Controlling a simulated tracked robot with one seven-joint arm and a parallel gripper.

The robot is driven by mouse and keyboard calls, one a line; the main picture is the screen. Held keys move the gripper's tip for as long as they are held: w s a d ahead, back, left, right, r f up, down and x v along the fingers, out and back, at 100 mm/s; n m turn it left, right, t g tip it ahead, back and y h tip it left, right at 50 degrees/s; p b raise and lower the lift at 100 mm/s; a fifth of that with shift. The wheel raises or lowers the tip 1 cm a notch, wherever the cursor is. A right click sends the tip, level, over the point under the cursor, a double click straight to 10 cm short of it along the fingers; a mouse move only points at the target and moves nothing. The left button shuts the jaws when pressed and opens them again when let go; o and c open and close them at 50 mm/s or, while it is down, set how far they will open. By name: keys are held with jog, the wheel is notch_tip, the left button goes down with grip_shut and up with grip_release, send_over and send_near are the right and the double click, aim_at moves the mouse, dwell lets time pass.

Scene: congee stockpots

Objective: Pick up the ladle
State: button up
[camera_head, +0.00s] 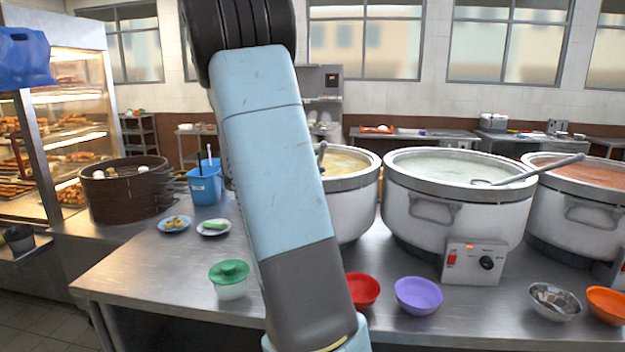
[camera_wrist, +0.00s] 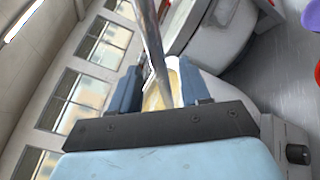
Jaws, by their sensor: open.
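In the wrist view, my gripper (camera_wrist: 160,80) is open, its two blue fingers on either side of a grey metal ladle handle (camera_wrist: 153,40). The handle runs between the fingers from the top of the picture; I cannot tell whether either finger touches it. Pale yellow congee shows behind it. In the head view, a ladle handle (camera_head: 321,151) rises from the left pot (camera_head: 349,212) of yellow congee, partly hidden by my arm. My gripper is hidden there. Another ladle (camera_head: 541,169) leans over the rim of the middle pot (camera_head: 455,215).
A right pot (camera_head: 574,215) holds orange-red congee. Along the counter front stand a red bowl (camera_head: 362,289), a purple bowl (camera_head: 418,295), a steel bowl (camera_head: 554,301) and an orange bowl (camera_head: 607,304). A green-lidded tub (camera_head: 230,280) and blue bucket (camera_head: 205,184) stand left.

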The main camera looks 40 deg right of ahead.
jog(key=x, duration=0.4)
jog(key=shift+d+f, duration=0.1)
jog(key=shift+f, duration=0.05)
jog(key=shift+c, duration=0.3)
grip_shut()
dwell(0.9)
